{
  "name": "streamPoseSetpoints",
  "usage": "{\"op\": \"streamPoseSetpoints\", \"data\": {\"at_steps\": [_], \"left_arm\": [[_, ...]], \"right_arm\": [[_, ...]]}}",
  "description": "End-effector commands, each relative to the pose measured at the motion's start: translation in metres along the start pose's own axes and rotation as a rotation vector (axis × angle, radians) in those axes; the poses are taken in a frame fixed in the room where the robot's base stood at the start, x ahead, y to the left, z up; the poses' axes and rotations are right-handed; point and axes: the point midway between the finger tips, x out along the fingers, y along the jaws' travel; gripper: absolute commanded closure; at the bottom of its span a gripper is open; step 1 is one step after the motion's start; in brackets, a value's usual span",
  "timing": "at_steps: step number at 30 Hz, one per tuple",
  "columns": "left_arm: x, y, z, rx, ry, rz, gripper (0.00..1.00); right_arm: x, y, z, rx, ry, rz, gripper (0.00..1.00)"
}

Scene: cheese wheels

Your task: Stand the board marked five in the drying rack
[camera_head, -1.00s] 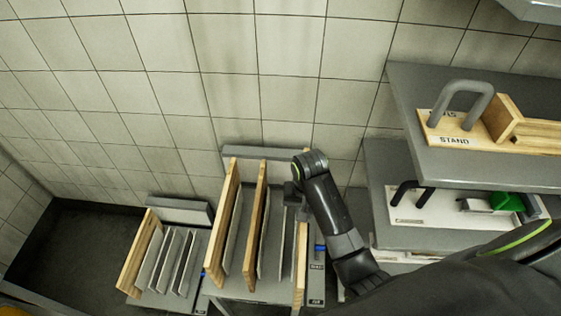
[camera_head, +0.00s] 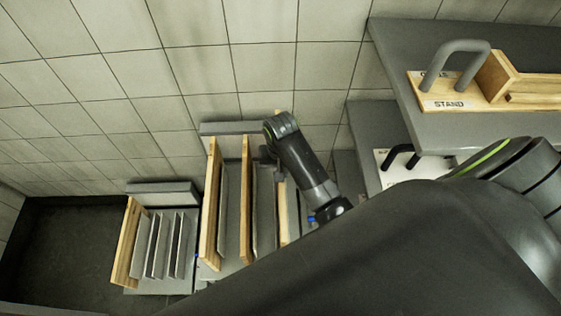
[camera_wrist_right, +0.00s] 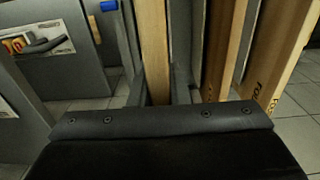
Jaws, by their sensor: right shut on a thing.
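My right gripper (camera_head: 272,160) is at the right end of the middle grey slotted rack (camera_head: 222,128). In the right wrist view its fingers (camera_wrist_right: 158,88) are shut on a pale wooden board (camera_wrist_right: 153,40), which stands on edge between them. In the head view this board (camera_head: 283,208) shows partly, behind my gripper and arm. No mark on it can be read, and its lower edge is hidden. Two other wooden boards (camera_head: 212,205) (camera_head: 246,200) stand in the middle rack. Which rack is the drying rack cannot be told. My left gripper is not in view.
A lower grey rack (camera_head: 160,188) at the left holds one wooden board (camera_head: 127,245) beside thin grey dividers. At the right, a grey shelf (camera_head: 440,125) carries a wooden stand (camera_head: 460,95) with a grey handle. My arm covers the lower right.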

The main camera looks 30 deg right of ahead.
Motion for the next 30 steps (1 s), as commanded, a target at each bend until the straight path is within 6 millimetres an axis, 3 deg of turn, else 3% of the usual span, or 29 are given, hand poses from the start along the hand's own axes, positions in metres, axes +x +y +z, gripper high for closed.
{"op": "streamPoseSetpoints", "data": {"at_steps": [30], "left_arm": [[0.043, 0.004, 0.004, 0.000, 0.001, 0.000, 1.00]], "right_arm": [[0.092, -0.001, -0.001, 0.000, 0.002, -0.001, 1.00]]}}
